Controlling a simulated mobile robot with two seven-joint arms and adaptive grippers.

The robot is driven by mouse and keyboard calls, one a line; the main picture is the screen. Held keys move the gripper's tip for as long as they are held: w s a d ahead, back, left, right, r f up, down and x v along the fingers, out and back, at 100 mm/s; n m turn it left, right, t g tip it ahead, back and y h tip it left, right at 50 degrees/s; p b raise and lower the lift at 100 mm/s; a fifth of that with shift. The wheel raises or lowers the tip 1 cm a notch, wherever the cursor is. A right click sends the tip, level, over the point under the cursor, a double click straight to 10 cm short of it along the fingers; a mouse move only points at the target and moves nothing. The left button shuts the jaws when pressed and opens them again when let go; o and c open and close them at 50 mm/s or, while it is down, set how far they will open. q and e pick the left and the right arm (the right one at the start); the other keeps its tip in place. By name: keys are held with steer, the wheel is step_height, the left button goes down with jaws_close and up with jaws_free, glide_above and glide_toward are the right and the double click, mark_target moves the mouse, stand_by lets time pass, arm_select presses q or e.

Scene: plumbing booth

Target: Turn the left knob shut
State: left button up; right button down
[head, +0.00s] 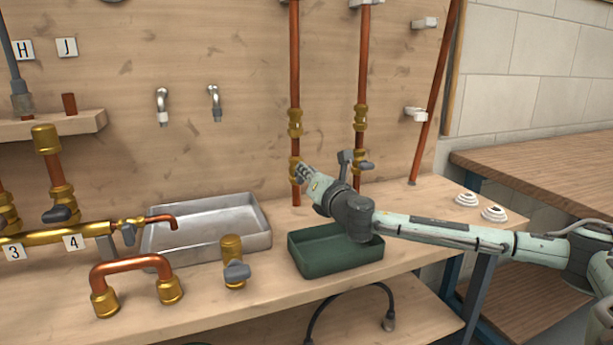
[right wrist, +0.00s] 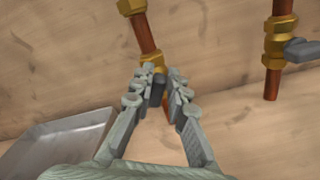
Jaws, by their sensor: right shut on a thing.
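Two upright copper pipes with brass valves stand against the back board. The left pipe (head: 294,60) has its lower brass valve (head: 295,166) just above the bench. My right gripper (head: 303,172) reaches this valve, and its fingers are shut on the left knob (right wrist: 157,92), a dark grey handle mostly hidden between them in the right wrist view. The knob's exact angle cannot be told. The right pipe (head: 363,60) has a grey knob (head: 366,165), which shows free in the right wrist view (right wrist: 299,49). My left gripper is not in view.
A green tray (head: 335,260) sits under my right forearm. A metal tray (head: 205,240) lies left of the gripper. A loose brass valve (head: 232,250) and a copper U-pipe (head: 132,265) stand near the front edge. A slanted copper pipe (head: 433,100) leans at the right.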

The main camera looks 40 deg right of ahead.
arm_select(q)
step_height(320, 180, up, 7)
steer(key=b, duration=0.3)
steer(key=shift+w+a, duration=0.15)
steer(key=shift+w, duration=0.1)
arm_select(e)
steer(key=shift+s+d+f+m, duration=0.15)
steer(key=shift+f+m, duration=0.15)
steer(key=shift+m, duration=1.7)
steer(key=shift+w+d+f+m, duration=0.1)
steer(key=shift+f+m, duration=0.15)
steer(key=shift+m, duration=1.75)
steer(key=shift+s+d+f+m, duration=0.15)
steer(key=shift+f+m, duration=0.15)
steer(key=shift+m, duration=1.7)
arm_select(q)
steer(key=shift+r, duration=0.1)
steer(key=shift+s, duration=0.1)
arm_select(e)
steer(key=c, duration=1.5)
jaws_free()
steer(key=v, duration=1.2)
steer(key=shift+d, duration=0.1)
